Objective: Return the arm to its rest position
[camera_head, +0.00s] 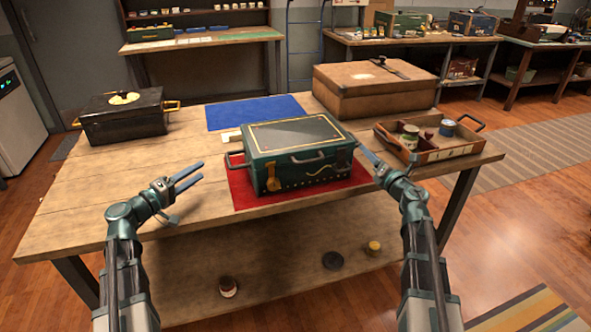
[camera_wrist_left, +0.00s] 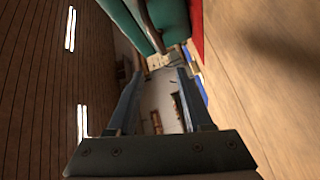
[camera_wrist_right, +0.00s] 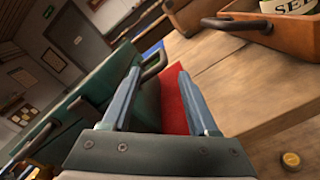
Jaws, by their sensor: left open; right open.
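My left gripper (camera_head: 190,177) is open and empty above the table's left front part, left of the green case and apart from it. In the left wrist view its two fingers (camera_wrist_left: 158,95) stand apart with nothing between them. My right gripper (camera_head: 369,160) is open close to the right side of the green case. In the right wrist view its fingers (camera_wrist_right: 158,90) are spread, with the case's side handle (camera_wrist_right: 153,66) showing beyond them; I cannot tell whether they touch. The green case (camera_head: 298,154) sits closed on a red mat (camera_head: 243,201).
A black box (camera_head: 122,118) stands at the table's left. A blue mat (camera_head: 257,112) and a brown case (camera_head: 372,88) lie at the back. A wooden tray (camera_head: 461,149) with jars is at the right. Small items lie on the lower shelf (camera_head: 270,245). The table's left front (camera_head: 95,207) is clear.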

